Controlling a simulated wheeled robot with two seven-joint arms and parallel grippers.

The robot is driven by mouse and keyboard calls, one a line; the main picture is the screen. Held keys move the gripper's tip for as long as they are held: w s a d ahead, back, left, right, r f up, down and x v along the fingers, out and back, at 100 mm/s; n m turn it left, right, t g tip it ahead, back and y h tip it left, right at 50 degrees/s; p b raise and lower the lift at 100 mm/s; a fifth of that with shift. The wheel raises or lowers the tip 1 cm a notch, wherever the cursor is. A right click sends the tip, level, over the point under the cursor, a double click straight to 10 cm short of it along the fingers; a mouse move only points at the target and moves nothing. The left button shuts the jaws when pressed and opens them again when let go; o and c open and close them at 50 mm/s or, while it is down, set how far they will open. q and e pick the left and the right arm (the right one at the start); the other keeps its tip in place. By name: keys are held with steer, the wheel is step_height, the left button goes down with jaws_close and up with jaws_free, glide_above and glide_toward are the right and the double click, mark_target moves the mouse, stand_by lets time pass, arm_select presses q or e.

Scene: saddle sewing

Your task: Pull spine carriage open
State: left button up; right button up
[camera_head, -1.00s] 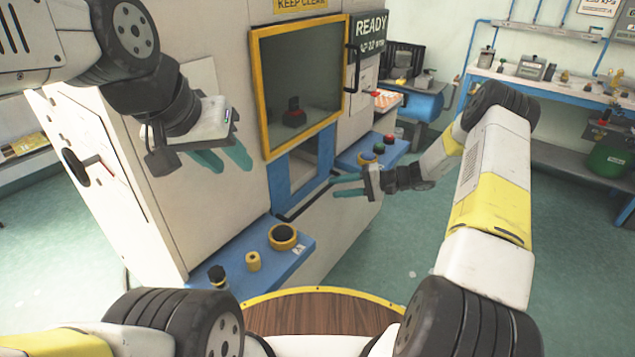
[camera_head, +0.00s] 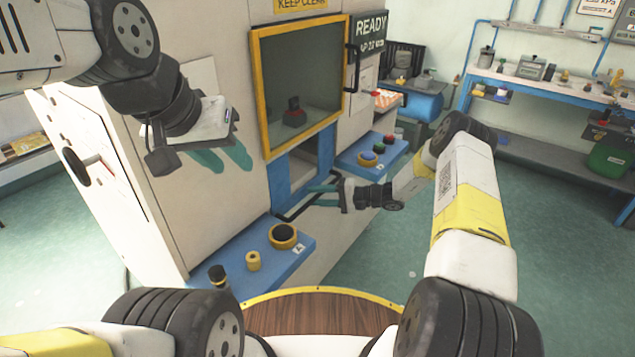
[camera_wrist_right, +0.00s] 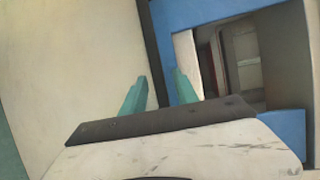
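The machine's lower opening has a blue frame (camera_head: 279,186), and a black bar handle (camera_head: 291,213) runs along its front. I take this bar to be the spine carriage's handle; the carriage itself is mostly hidden. My right gripper (camera_head: 312,196) is at the bar with its teal fingers apart. In the right wrist view the gripper (camera_wrist_right: 158,92) is open, and a dark bar (camera_wrist_right: 151,50) shows between its fingertips. I cannot tell whether they touch it. My left gripper (camera_head: 226,160) is open and empty beside the machine's pale front panel, upper left.
A yellow-framed window (camera_head: 298,85) is above the opening. A blue ledge (camera_head: 275,262) with a yellow-black ring (camera_head: 283,236) and small yellow parts is at lower left. A blue button shelf (camera_head: 372,158) is right of the opening. A round wooden table (camera_head: 318,312) is in front.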

steer(key=shift+c, duration=0.5)
jaws_close()
stand_by(0.8)
